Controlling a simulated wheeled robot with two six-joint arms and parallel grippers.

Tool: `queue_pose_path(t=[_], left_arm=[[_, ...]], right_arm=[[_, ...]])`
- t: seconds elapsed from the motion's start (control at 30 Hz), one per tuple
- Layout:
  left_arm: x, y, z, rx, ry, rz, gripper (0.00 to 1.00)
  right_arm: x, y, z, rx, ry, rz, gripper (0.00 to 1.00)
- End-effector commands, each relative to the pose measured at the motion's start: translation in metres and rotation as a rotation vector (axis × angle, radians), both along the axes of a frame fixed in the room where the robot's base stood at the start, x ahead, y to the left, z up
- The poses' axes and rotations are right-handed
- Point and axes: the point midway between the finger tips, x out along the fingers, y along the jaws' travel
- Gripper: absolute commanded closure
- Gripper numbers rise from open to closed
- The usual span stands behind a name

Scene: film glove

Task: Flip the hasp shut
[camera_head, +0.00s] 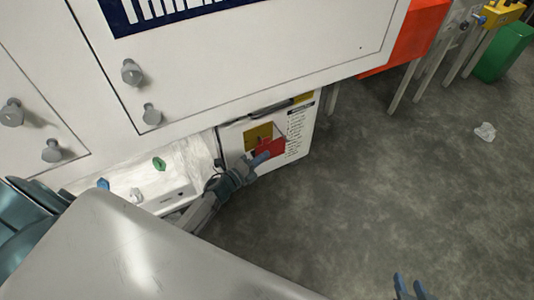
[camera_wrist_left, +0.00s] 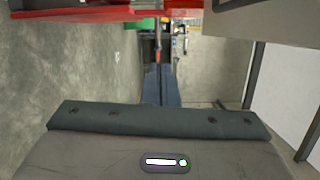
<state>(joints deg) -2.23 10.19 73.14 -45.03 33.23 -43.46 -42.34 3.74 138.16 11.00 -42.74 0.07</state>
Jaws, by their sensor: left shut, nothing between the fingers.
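My left gripper (camera_head: 264,157) is shut and empty in front of the white lower door of the cabinet (camera_head: 300,110), close to the door's red patch (camera_head: 270,147) and yellow patch (camera_head: 258,135). I cannot tell whether it touches the door. In the left wrist view its dark fingers (camera_wrist_left: 158,50) lie together, with a red part (camera_wrist_left: 70,12) above them. I cannot make out the hasp clearly in either view. My right gripper (camera_head: 409,288) shows only its blue fingertips at the bottom edge of the head view. They stand apart with nothing between them.
White cabinet panels with grey knobs (camera_head: 132,72) rise above. An open bay (camera_head: 170,165) left of the door holds white film and a small green piece (camera_head: 159,163). An orange box (camera_head: 415,35) and green bin (camera_head: 505,50) stand at upper right. The grey floor (camera_head: 400,180) is mostly clear.

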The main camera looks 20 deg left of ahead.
Motion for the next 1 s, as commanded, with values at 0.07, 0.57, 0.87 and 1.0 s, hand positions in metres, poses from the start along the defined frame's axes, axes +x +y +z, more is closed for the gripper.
queue_pose_path(t=[0.07,0.57,0.87,1.0], left_arm=[[-0.013,0.006,-0.001,0.002,0.002,-0.001,1.0],[-0.07,0.03,-0.001,0.0,0.001,-0.001,1.0],[-0.07,0.031,0.0,0.0,0.0,-0.001,1.0],[-0.07,0.031,0.0,-0.001,0.0,-0.001,1.0]], right_arm=[[-0.002,0.001,-0.001,0.004,0.012,0.0,0.64],[-0.004,0.002,-0.003,0.01,0.021,-0.006,0.64],[-0.003,0.001,-0.003,0.006,0.019,-0.003,0.64],[-0.003,0.001,-0.003,0.003,0.019,0.0,0.64]])
